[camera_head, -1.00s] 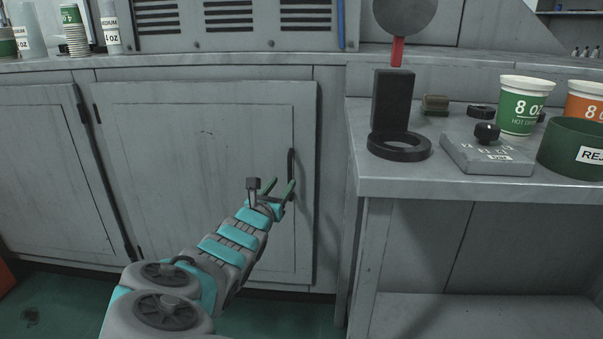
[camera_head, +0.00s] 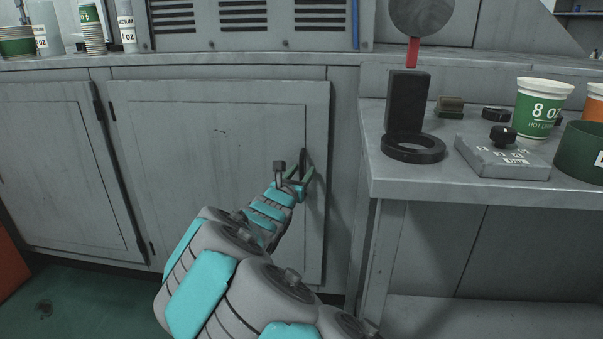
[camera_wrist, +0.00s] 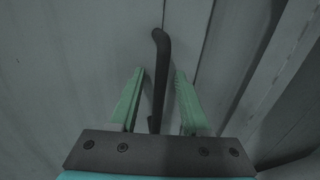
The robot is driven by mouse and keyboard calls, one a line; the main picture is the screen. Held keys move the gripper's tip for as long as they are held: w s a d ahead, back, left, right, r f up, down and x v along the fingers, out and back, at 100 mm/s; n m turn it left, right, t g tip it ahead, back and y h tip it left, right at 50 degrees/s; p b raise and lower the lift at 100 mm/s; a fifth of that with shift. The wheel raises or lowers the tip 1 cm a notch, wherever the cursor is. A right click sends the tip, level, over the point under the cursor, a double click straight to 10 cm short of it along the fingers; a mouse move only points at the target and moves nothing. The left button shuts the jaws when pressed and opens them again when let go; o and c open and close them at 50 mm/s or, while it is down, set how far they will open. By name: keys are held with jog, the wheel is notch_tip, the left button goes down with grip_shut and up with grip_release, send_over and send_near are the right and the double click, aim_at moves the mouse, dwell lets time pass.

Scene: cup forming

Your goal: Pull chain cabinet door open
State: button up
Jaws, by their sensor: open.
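The cabinet door (camera_head: 200,160) is grey and looks closed, with hinges on its left side. Its dark vertical handle (camera_head: 303,160) is near the right edge. My gripper (camera_head: 302,172) is open at the handle, with its green fingers pointing to the door. In the wrist view the black handle (camera_wrist: 160,75) runs between the two open fingers of my gripper (camera_wrist: 157,80), one on each side, with gaps visible. The handle's lower end is near the dark palm plate. No chain can be made out.
Another cabinet door (camera_head: 60,165) is at left. Green floor (camera_head: 80,300) shows at lower left.

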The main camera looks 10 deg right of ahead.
jog(key=shift+c, duration=0.4)
grip_shut()
dwell(0.9)
